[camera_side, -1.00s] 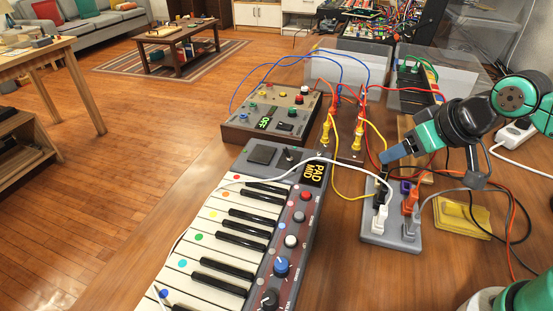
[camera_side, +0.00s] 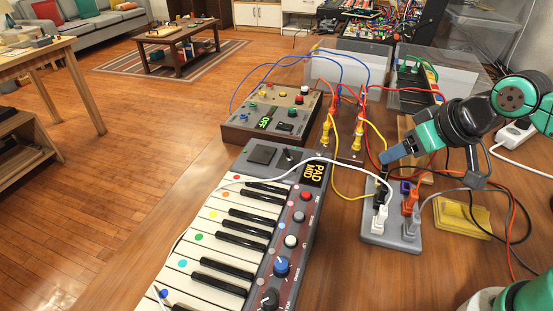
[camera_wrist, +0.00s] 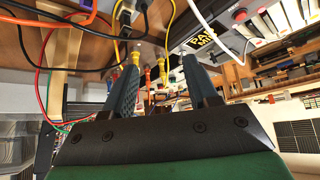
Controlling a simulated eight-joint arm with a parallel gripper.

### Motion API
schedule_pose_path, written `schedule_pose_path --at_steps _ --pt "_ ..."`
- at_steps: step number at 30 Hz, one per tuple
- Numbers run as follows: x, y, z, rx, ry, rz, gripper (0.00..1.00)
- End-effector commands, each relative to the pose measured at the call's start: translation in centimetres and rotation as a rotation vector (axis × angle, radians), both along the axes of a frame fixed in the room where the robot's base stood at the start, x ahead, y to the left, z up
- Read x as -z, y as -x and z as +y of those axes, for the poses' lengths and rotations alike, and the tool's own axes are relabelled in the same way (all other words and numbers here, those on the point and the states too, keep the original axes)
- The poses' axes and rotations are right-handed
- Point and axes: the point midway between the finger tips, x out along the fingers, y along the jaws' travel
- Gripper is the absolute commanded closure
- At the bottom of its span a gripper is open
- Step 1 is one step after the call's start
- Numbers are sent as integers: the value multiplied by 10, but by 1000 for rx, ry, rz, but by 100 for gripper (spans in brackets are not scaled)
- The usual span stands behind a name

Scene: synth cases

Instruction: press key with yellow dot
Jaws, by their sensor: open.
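The keyboard (camera_side: 289,209) lies at the lower centre of the side view, with a row of coloured dots on its white keys. The key with the yellow dot (camera_side: 214,212) is between the orange-dotted and green-dotted keys. A white cable crosses the far end of the keyboard. My gripper (camera_side: 388,156) is to the right of the keyboard, apart from it, above the power strip. In the wrist view my gripper (camera_wrist: 157,62) shows two separated blue fingers with nothing held. Part of the keyboard (camera_wrist: 203,38) shows at the top right there; the yellow dot cannot be made out.
A power strip (camera_side: 377,235) with plugs stands between keyboard and arm. A control box (camera_side: 252,131) sits beyond the keyboard. Red, yellow, blue and white cables loop between them. Yellow pads (camera_side: 463,219) lie at the right. A clear bin (camera_side: 322,72) stands at the back.

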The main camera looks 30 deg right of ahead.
Motion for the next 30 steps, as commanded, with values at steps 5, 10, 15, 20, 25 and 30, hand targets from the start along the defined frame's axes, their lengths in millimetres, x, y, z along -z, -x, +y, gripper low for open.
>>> schedule_pose_path --at_steps 5,10,15,20,25,30 --pt "0 0 0 0 0 0 73" --pt "0 0 0 0 0 0 100" --pt "0 0 0 0 0 0 100" --pt "0 0 0 0 0 0 100" --pt "0 0 0 0 0 0 100" --pt "0 0 0 0 0 0 100"
